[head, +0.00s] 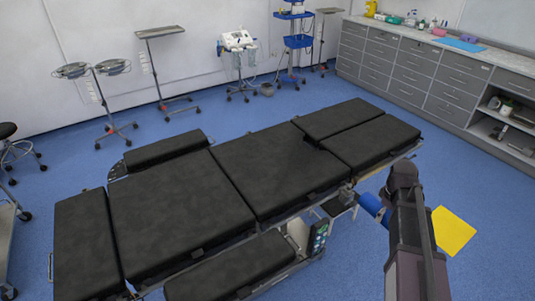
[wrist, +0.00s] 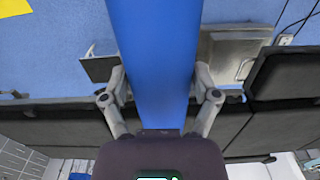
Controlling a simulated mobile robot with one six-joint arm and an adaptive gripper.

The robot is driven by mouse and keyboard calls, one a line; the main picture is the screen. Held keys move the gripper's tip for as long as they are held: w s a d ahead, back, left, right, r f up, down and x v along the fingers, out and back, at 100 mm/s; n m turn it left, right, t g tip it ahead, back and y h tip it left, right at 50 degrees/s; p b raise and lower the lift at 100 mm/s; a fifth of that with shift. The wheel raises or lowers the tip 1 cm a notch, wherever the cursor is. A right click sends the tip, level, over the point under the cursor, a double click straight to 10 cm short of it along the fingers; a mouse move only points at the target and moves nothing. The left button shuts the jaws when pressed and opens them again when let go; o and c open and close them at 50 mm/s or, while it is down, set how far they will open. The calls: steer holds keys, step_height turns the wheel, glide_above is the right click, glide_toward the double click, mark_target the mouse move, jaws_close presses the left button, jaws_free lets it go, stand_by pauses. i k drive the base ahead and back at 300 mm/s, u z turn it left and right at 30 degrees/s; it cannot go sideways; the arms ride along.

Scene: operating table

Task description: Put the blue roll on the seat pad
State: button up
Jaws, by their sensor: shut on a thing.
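The blue roll (head: 371,205) is beside the right end of the operating table, partly hidden by my arm in the head view. In the wrist view the blue roll (wrist: 152,60) runs up the middle and out of the top edge. My gripper (wrist: 160,92) is shut on it, one finger on each side. The seat pad (head: 280,170) appears to be the black middle section of the table. Its top is bare. The roll is apart from this pad, to its right and nearer the camera.
Two leg pads (head: 372,142) lie right of the seat pad, the back pad (head: 180,205) left. An arm board (head: 230,270) juts out in front, near a control panel (head: 319,236). A yellow sheet (head: 452,231) lies right of my arm. Drawer cabinets (head: 430,75) line the right wall.

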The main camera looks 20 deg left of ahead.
mark_target(283, 162)
steer(key=u, duration=0.5)
steer(key=i, duration=1.05)
steer(key=u, duration=0.55)
